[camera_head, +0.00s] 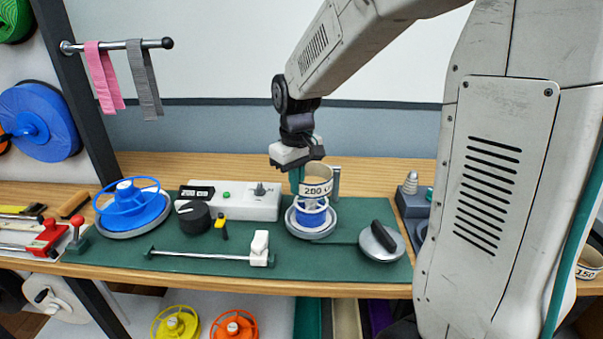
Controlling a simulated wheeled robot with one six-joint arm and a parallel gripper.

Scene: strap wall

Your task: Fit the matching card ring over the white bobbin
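A cream card ring (317,191) with a dark-edged label reading "200" and a cut-off letter is at my gripper (297,182). My gripper points down, its teal fingers at the ring's left wall, and appears shut on that wall. The white bobbin (310,204), with blue strap wound on it, sits on a round grey plate (312,235) on the green mat. The ring appears just above and slightly behind the bobbin, not around it. The exact gap cannot be told. Another card ring (590,264), marked "150", is partly visible at the lower right.
A grey post (336,181) stands just right of the ring. A white control box (236,202), a black knob (194,217), a blue reel (132,207) and a black-handled disc (381,242) share the green mat (200,257). My arm hides much of the right side.

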